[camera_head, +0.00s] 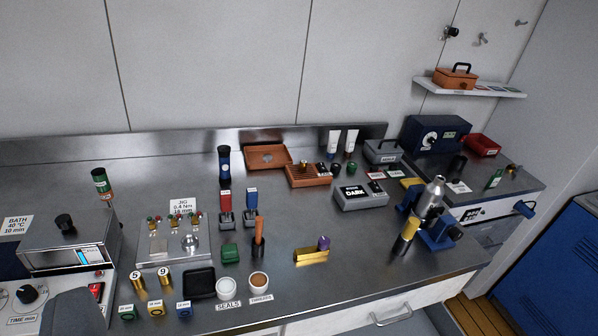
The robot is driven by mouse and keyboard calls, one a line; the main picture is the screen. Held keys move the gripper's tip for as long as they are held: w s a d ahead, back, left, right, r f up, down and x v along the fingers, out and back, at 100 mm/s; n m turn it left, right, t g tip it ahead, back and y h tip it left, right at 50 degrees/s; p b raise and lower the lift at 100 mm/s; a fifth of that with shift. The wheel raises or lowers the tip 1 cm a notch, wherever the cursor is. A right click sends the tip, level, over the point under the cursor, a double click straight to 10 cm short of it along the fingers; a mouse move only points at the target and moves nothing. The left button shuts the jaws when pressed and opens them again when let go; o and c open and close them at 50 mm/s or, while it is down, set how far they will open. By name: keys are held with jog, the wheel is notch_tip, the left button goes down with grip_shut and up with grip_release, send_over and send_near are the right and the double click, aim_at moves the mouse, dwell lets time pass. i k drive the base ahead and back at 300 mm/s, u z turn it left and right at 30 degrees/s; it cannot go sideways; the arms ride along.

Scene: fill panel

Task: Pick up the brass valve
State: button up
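I cannot tell for sure which thing is the brass valve. A small brass-coloured piece (513,168) lies at the far right end of the steel bench, beside a green item. A gold block (311,257) with a purple knob (323,243) at its right end lies near the middle of the bench. A small brass-coloured bit also shows in the orange slotted tray (308,180). No gripper fingers show in this view.
A silver tool stands at a blue vise (438,236) on the right. A box marked DARK (360,197) lies at centre right. A jig plate (165,247) and a bath unit (68,242) are on the left. The bench (370,275) is clear along the front right of the gold block.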

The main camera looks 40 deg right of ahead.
aim_at(303, 166)
jog(key=k, duration=0.4)
jog(key=u, duration=0.6)
jog(key=i, duration=1.6)
jog(key=z, duration=0.5)
jog(key=i, duration=0.45)
jog(key=z, duration=0.4)
